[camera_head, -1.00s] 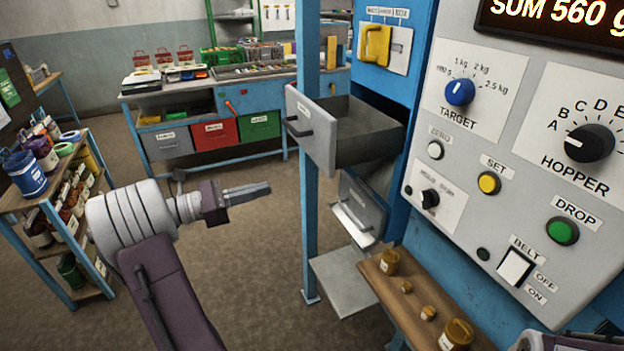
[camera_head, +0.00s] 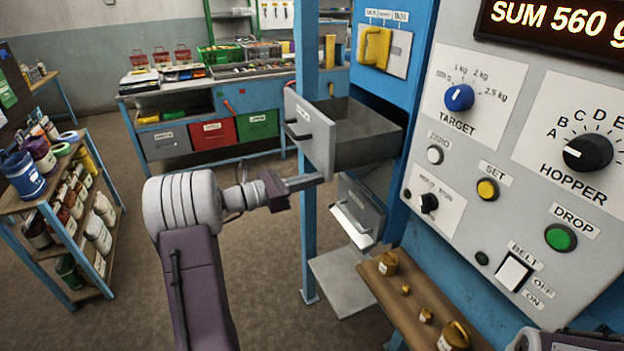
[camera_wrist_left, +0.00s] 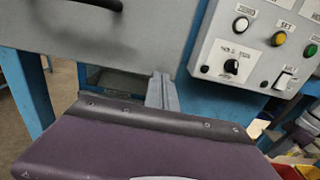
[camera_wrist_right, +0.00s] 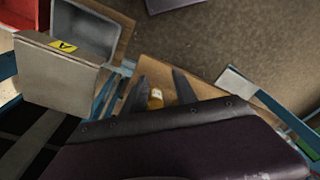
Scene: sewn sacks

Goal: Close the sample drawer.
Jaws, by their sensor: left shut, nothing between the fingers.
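The grey sample drawer (camera_head: 370,138) stands pulled out of the blue machine, its front panel (camera_head: 310,130) with a dark handle facing left. Its inside looks empty. My left gripper (camera_head: 314,181) is shut and empty, its fingertips at the lower edge of the front panel; I cannot tell whether they touch it. In the left wrist view the grey panel (camera_wrist_left: 120,45) fills the upper left, and the shut fingers (camera_wrist_left: 161,90) point up at its lower right edge. My right gripper (camera_wrist_right: 158,85) shows in the right wrist view, fingers apart, away from the drawer.
Below the drawer is a grey chute flap (camera_head: 358,210). Brass weights (camera_head: 388,263) stand on a wooden shelf (camera_head: 400,300). The control panel (camera_head: 450,140) is at the right.

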